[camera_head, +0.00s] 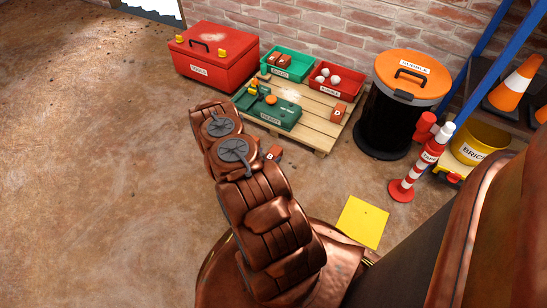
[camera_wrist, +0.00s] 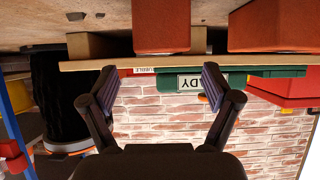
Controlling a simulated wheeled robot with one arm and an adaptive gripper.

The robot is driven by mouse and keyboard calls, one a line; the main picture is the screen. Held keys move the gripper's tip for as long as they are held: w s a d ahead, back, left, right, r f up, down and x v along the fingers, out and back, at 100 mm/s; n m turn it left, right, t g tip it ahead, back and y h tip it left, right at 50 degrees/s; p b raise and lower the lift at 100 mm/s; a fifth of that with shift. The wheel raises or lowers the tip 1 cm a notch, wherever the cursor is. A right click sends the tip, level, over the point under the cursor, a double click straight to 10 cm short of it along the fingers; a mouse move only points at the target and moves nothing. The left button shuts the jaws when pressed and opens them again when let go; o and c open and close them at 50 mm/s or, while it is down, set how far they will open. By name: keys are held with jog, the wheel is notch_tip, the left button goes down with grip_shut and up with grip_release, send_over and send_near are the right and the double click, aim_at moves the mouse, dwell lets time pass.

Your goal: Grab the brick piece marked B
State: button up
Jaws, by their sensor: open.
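My gripper (camera_wrist: 158,76) is open in the wrist view, with nothing between its fingertips. That view is upside down. A red-brown brick (camera_wrist: 160,24) is close ahead, centred above the fingers in the picture; a second one (camera_wrist: 275,26) is to the right. No letter is readable on either. In the head view, one brick (camera_head: 274,152) lies on the floor beside my arm, before the pallet. Another brick (camera_head: 338,112) with a small white label sits on the pallet's right part. I cannot tell which is B. My arm hides the gripper in the head view.
A wooden pallet (camera_head: 312,131) holds a green READY case (camera_head: 283,117), a green tray (camera_head: 290,59) with bricks and a red tray (camera_head: 352,84). A red toolbox (camera_head: 214,70) stands left, a black bin (camera_head: 385,125) and striped post (camera_head: 407,180) right.

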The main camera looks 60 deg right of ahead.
aim_at(273, 153)
jog(key=b+x, duration=0.1)
jog(key=x, duration=0.1)
jog(key=b+x, duration=0.1)
jog(key=x, duration=0.1)
jog(key=shift+f, duration=0.4)
jog(key=shift+w+d+f+b, duration=0.1)
jog(key=shift+d+f+b, duration=0.05)
jog(key=shift+d+b, duration=0.25)
grip_shut()
